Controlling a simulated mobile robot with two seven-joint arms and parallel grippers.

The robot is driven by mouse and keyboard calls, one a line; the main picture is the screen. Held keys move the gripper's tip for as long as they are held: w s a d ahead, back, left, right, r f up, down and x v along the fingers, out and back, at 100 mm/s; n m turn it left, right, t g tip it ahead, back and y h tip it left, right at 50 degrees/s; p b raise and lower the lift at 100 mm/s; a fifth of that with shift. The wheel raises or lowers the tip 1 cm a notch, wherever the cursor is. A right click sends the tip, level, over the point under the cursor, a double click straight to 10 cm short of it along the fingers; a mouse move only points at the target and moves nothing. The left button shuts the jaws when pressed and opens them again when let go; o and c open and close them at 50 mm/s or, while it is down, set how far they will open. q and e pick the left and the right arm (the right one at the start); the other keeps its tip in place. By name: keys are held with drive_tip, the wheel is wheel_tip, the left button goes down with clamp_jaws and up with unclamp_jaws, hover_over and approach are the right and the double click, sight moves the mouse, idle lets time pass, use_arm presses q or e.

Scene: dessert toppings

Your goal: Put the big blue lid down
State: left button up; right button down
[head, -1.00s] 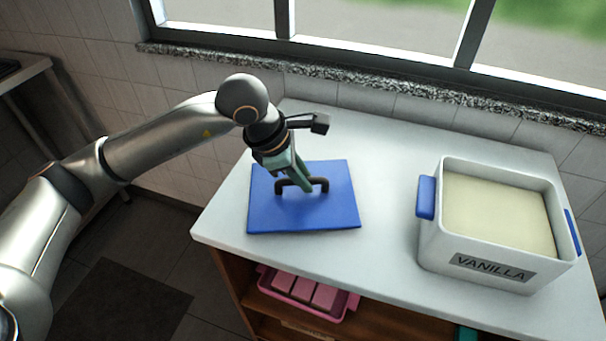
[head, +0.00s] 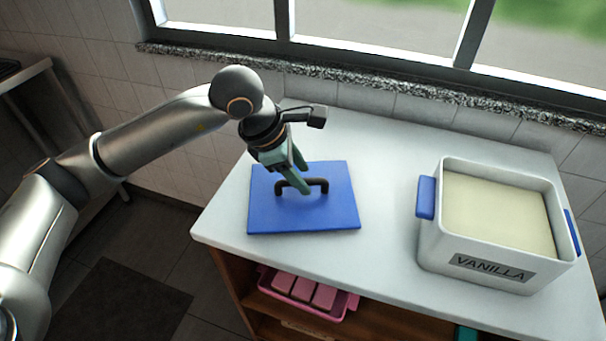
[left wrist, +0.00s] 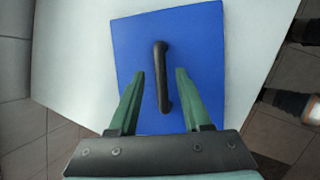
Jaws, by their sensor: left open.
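The big blue lid (head: 335,208) lies flat on the left part of the white counter, with its dark handle (head: 318,182) upward. My left gripper (head: 304,180) is just above the lid at the handle, its green fingers apart. In the left wrist view the lid (left wrist: 205,50) fills the middle, and its handle (left wrist: 162,78) shows between and beyond the open fingertips of my left gripper (left wrist: 160,73). The fingers do not appear to touch the handle. My right gripper is not in view.
A white tub (head: 440,245) labelled VANILLA, open with pale contents, stands on the right of the counter (head: 385,170). A pink tray (head: 335,312) sits on the shelf below. The counter between lid and tub is clear. A window wall (head: 400,118) bounds the back.

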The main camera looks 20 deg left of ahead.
use_arm(q)
drive_tip(key=v, duration=1)
drive_tip(key=shift+r, duration=0.35)
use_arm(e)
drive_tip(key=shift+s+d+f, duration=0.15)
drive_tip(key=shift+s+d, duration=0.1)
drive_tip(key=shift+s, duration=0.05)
use_arm(q)
drive_tip(key=shift+s+a, duration=0.1)
drive_tip(key=shift+s, duration=0.05)
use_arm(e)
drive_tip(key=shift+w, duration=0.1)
